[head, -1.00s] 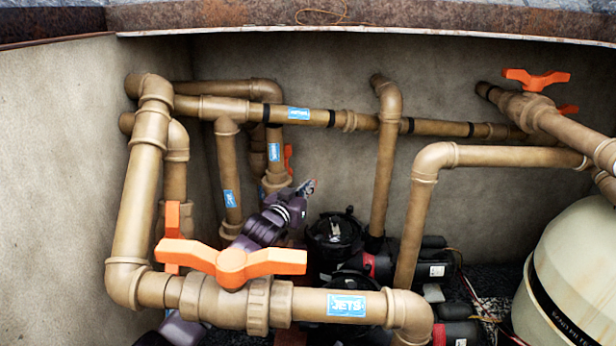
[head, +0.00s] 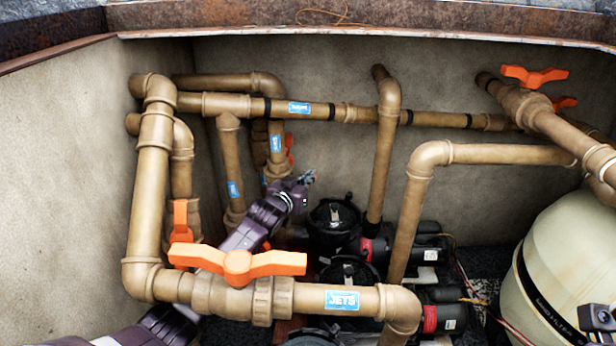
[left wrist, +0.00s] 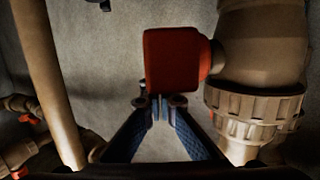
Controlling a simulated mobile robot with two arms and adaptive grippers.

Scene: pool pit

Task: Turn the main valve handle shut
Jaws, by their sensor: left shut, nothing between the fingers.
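I cannot tell which one is the main valve handle. My left gripper (head: 309,178) is near the rear pipe handle, beyond the front pipe. In the left wrist view the left gripper (left wrist: 160,102) is shut and empty, its tips just below a red-orange handle (left wrist: 176,58) on a brown valve body (left wrist: 264,50). Contact is unclear.
Black pumps (head: 335,225) stand on the pit floor. A cream tank (head: 572,275) fills the lower right. Brown pipes (head: 388,160) cross the pit, and my left arm passes behind the front pipe. The back wall (head: 330,160) is bare.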

